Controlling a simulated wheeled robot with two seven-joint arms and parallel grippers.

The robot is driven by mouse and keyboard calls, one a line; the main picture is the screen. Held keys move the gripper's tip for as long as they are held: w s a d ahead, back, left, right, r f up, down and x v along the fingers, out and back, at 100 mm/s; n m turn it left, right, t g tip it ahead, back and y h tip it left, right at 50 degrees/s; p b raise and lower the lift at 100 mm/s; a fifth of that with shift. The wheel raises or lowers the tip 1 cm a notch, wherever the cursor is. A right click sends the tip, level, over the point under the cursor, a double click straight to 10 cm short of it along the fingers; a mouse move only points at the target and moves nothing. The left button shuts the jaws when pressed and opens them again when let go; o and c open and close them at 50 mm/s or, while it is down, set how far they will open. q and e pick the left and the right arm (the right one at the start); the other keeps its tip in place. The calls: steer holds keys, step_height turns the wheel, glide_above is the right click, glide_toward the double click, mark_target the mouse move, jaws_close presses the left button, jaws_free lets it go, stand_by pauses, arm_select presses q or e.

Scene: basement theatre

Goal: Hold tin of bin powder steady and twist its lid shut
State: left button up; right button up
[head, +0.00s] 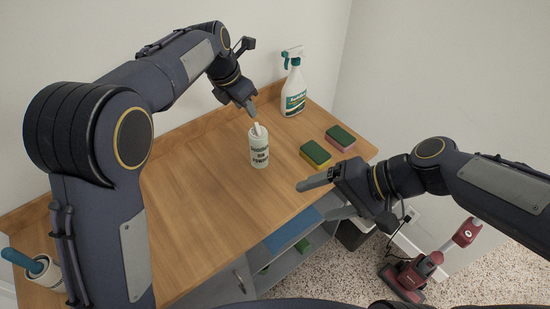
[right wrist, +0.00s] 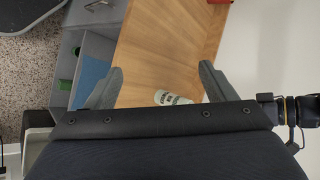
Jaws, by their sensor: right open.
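The tin of bin powder (head: 260,156), white with dark lettering, stands upright on the wooden worktop. A narrow white piece (head: 257,130) shows at its top; I cannot tell whether this is the lid. My left gripper (head: 251,107) hangs just above and behind the tin, pointing down, apart from it; its finger gap does not show. My right gripper (head: 316,182) is open and empty, to the right of the tin near the worktop's front edge. In the right wrist view, the tin (right wrist: 172,98) shows between the spread fingers, partly hidden by the gripper body.
A spray bottle (head: 293,92) stands at the back right of the wooden worktop (head: 200,165). Two sponges, one yellow (head: 315,153) and one pink (head: 340,138), lie right of the tin. A cup with a blue-handled tool (head: 40,270) stands front left. A red vacuum (head: 410,275) stands on the floor.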

mark_target(258, 149)
steer(key=w+a+f+m+t+y, duration=0.1)
steer(key=w+a+f+m+y, duration=0.15)
steer(key=w+m, duration=0.35)
steer(key=w+a+f+m+t+y, duration=0.1)
steer(key=w+a+f+m+y, duration=0.2)
steer(key=w, duration=0.6)
steer(key=w+f+m+t, duration=0.2)
steer(key=w+f+m, duration=0.1)
steer(key=f+m, duration=0.1)
steer(key=w+a+f+m+t+h, duration=0.1)
steer(key=w+f+m+t, duration=0.2)
steer(key=f+m, duration=0.1)
steer(key=w+f+m+t, duration=0.3)
steer(key=w+f+m, duration=0.1)
steer(key=f+m, duration=0.1)
steer(key=shift+w+a+f+h, duration=0.1)
steer(key=shift+a+h, duration=0.05)
steer(key=shift+h, duration=0.2)
steer(key=shift+w+f+m, duration=0.15)
steer(key=shift+f+m, duration=0.05)
steer(key=shift+m, duration=0.1)
steer(key=x, duration=0.7)
steer(key=shift+w+a, duration=0.2)
steer(key=shift+w, duration=0.05)
steer(key=c, duration=1.2)
